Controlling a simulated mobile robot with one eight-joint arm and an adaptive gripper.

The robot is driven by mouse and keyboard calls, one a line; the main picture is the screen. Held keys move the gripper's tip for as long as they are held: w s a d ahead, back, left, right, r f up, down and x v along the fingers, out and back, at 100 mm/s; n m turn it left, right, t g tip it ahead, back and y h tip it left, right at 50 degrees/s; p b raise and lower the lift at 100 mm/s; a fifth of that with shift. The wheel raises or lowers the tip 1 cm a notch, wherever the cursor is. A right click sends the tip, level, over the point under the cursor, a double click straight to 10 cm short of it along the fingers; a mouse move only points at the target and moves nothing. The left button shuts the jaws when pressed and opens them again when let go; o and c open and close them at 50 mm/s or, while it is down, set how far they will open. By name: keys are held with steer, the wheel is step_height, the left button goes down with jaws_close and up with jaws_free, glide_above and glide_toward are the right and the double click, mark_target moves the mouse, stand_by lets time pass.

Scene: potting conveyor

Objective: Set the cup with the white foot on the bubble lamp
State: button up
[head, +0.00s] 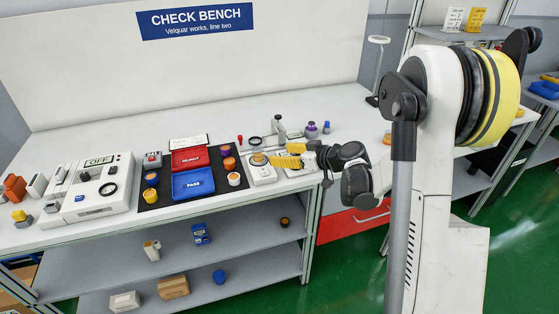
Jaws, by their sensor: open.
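Several small orange-topped cups stand on a black mat (203,197). The one at its right front, an orange-topped cup (234,178), shows a pale lower part that looks like a white foot. To its right a white unit (262,175) carries a round amber-topped piece (259,158), which looks like the bubble lamp; its details are too small to tell. My gripper (284,156) reaches in from the right, its yellow fingers pointing left beside the lamp. It is open, and nothing shows held in it. The fingers hide part of the unit behind them.
Red tray (190,158) and blue tray (193,184) lie between the cup columns. A white boxed instrument (100,190) stands left. Purple-topped item (310,130) and a stand (279,125) are behind my gripper. The bench's rear left is clear.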

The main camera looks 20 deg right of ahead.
steer(key=s+a+r+m+g+h, duration=0.2)
steer(key=s+a+r, duration=0.35)
steer(key=s, duration=0.25)
steer(key=s+r+m+g+h, duration=0.2)
steer(key=s+m+h, duration=0.2)
steer(key=s, duration=2)
steer(key=shift+s+r+h, duration=0.25)
steer(key=shift+s+h, duration=0.1)
steer(key=shift+h, duration=0.25)
